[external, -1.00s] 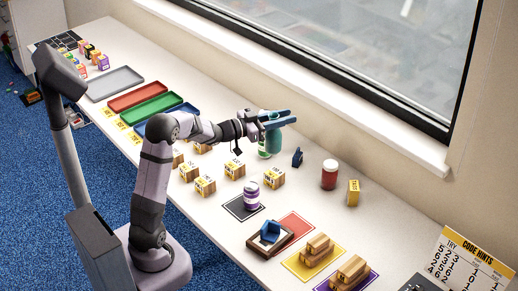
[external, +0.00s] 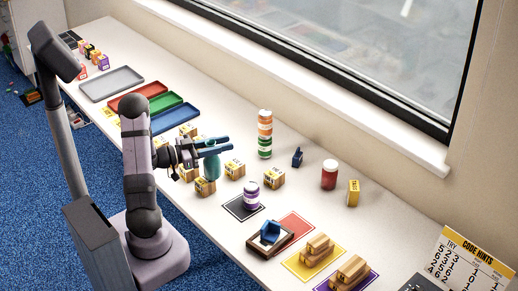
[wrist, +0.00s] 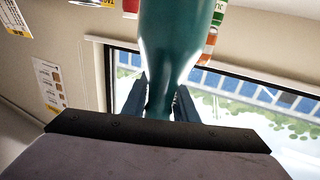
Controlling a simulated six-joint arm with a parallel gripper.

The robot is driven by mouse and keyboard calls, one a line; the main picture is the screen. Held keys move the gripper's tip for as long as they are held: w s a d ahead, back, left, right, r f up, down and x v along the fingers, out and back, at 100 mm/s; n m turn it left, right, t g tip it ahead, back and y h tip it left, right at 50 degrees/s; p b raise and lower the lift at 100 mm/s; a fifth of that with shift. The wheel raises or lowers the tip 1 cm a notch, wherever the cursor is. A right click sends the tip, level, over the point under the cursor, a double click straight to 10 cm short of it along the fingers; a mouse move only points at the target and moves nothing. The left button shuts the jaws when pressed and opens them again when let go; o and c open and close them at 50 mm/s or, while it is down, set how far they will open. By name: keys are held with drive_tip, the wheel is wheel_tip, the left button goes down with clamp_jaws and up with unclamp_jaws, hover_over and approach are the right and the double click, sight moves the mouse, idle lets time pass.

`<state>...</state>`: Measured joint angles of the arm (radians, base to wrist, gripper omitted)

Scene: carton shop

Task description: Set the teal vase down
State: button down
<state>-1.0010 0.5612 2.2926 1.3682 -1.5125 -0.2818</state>
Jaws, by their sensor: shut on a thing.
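The teal vase (external: 212,167) is between the fingers of my gripper (external: 214,146), which is shut on it near its narrow upper part. In the external view the vase looks upright, among the small wooden cartons. I cannot tell whether its base touches the table. In the wrist view the vase (wrist: 176,40) fills the upper middle, with its narrow part between the two dark fingers (wrist: 160,100).
Several wooden cartons (external: 235,169) stand close around the vase. A purple-and-white jar (external: 251,193) is on a dark mat. Blue (external: 176,118), green and red trays lie to the left.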

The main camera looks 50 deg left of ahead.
drive_tip(key=s+d+r+m+g+h, duration=0.4)
drive_tip(key=s+d+m+h, duration=0.15)
drive_tip(key=d, duration=0.55)
wheel_tip(320, 180, down, 10)
drive_tip(key=shift+s+a+n+h, duration=0.15)
drive_tip(key=shift+s+n+h, duration=0.2)
drive_tip(key=shift+s+h, duration=0.1)
drive_tip(key=shift+f, duration=0.1)
drive_tip(key=shift+f, duration=0.1)
drive_tip(key=c, duration=1.4)
unclamp_jaws()
